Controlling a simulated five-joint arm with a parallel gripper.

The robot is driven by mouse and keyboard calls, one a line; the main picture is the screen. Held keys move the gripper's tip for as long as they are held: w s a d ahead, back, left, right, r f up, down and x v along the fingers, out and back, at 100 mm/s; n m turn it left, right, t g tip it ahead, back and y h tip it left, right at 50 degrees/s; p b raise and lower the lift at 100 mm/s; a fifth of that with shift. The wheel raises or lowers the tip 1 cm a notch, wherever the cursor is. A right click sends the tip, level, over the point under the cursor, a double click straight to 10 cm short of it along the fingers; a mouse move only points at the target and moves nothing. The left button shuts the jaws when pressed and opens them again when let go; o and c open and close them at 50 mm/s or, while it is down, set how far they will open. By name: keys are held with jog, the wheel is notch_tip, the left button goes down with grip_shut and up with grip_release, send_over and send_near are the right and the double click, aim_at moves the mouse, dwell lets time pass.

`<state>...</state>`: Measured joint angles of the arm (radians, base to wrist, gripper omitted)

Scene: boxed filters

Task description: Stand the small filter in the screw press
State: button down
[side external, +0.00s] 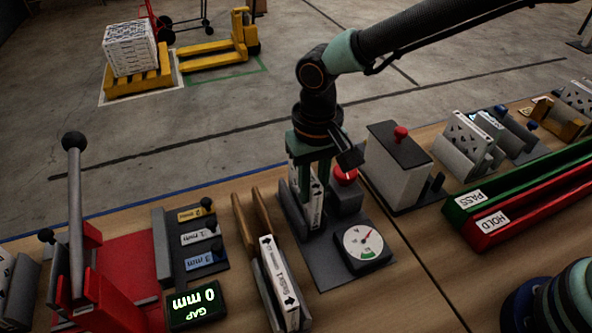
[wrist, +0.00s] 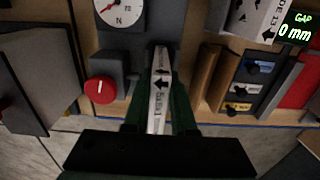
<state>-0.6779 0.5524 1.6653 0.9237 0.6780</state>
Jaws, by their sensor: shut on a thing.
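My gripper (side external: 314,183) points down and is shut on a narrow white boxed filter (side external: 316,206) with black arrows. In the wrist view the filter (wrist: 159,88) lies between the green fingers of my gripper (wrist: 158,75). The filter stands roughly upright between the grey plates of a fixture (side external: 326,268) with a red knob (side external: 345,176) and a dial marked N (side external: 363,242); this looks like the screw press. My fingers hide part of the filter. I cannot tell whether its bottom rests on the fixture's base.
Left of the fixture, another white boxed filter (side external: 280,272) stands in a grey holder beside wooden boards (side external: 246,228). A red lever device (side external: 127,265) and GAP display (side external: 195,305) are further left. A grey box (side external: 398,165) and green and red trays (side external: 515,187) stand right.

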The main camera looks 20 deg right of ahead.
jog(key=shift+f, duration=0.8)
jog(key=shift+f, duration=0.2)
jog(key=c, duration=0.7)
grip_release()
jog(key=shift+o, duration=0.2)
